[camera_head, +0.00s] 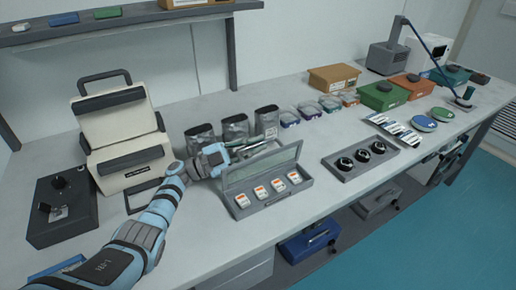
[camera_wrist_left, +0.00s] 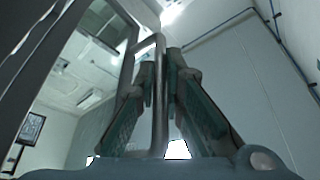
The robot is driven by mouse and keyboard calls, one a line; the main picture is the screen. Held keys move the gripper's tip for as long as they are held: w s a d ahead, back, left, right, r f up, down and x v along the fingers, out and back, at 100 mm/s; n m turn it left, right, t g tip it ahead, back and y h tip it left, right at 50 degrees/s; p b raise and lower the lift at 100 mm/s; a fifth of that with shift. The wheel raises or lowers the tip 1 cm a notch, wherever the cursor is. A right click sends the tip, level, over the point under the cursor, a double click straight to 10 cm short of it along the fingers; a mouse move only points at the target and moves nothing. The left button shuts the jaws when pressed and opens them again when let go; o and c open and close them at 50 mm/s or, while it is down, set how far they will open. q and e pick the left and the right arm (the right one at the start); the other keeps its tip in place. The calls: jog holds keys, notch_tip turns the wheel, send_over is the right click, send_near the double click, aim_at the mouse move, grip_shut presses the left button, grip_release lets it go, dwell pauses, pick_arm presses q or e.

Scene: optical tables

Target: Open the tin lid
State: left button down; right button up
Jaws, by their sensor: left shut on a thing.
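The grey tin (camera_head: 275,203) sits on the table in the middle of the head view, with several small white and orange items in its tray. Its framed, see-through lid (camera_head: 261,167) stands raised at the back edge. My left gripper (camera_head: 262,148) reaches in from the left, behind and at the top of the lid. In the left wrist view, the left gripper's fingers (camera_wrist_left: 162,75) are closed around the thin metal rim of the lid (camera_wrist_left: 160,110). My right gripper is not in view.
Several dark-topped bags (camera_head: 235,129) stand behind the tin. A cream case (camera_head: 125,130) and a black box (camera_head: 62,207) are at the left. A tray with black round parts (camera_head: 361,157) lies to the right. The table's front edge is close to the tin.

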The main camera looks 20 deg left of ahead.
pick_arm(q)
jog(key=shift+f, duration=0.15)
jog(key=c, duration=1.7)
grip_release()
